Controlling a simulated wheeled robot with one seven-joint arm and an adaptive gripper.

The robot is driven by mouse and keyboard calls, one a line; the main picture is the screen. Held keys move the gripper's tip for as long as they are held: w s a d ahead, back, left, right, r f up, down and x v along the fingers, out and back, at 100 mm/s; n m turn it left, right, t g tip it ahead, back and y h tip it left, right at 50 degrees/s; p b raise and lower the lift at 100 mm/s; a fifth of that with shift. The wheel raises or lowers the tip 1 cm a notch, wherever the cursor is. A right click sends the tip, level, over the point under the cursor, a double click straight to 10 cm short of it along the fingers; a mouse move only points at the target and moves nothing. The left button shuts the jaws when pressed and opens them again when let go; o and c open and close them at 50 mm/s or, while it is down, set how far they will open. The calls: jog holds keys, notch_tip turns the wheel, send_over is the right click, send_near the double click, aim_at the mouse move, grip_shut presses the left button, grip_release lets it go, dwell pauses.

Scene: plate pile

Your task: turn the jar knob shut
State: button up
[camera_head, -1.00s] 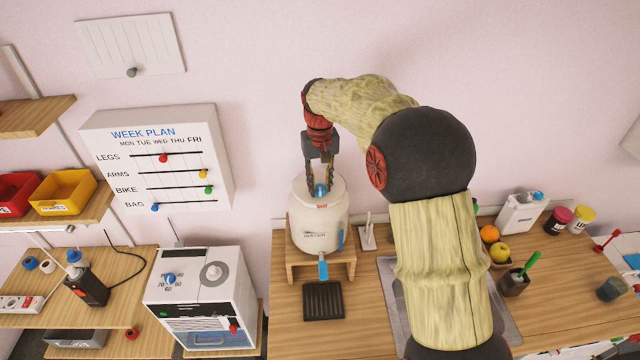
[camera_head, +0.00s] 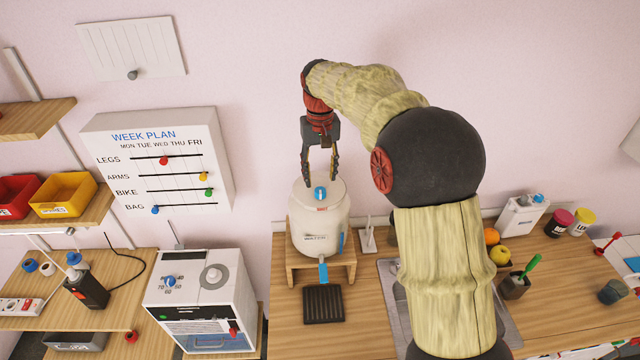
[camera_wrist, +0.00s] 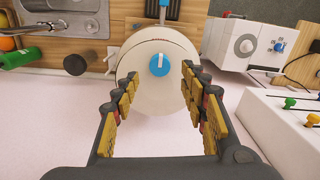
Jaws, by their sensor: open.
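The white water jar (camera_head: 318,228) stands on a wooden stand at the back of the counter. Its blue knob (camera_head: 320,193) sits on top of the lid. In the wrist view the knob (camera_wrist: 159,65) is a blue disc with a pale pointer line running roughly toward the top of the picture. My gripper (camera_head: 321,184) is open and empty above the lid. Its fingers (camera_wrist: 160,95) are spread on both sides, short of the knob and not touching it. A blue tap (camera_head: 323,270) is at the jar's front.
A wooden stand (camera_head: 292,262) holds the jar, with a dark drip tray (camera_head: 323,304) in front. A white machine with dials (camera_head: 205,298) stands to the left. The week plan board (camera_head: 160,165) hangs on the wall behind, left of my gripper. A sink lies to the right.

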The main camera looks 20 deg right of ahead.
notch_tip(320, 180, up, 7)
dwell(0.3)
send_over(319, 188)
jog(key=s, duration=0.2)
notch_tip(319, 188, down, 5)
jog(key=s+f+t+b, duration=0.2)
jog(key=s+f+b, duration=0.4)
jog(key=s, duration=0.5)
jog(key=s+f+t+b, duration=0.1)
jog(key=s+f+b, duration=0.6)
jog(key=s, duration=0.5)
jog(key=s+f+t+b, duration=0.2)
jog(key=s+f+b, duration=0.5)
jog(key=s+b, duration=0.3)
jog(key=shift+s+n+t, duration=0.3)
jog(key=shift+s, duration=0.85)
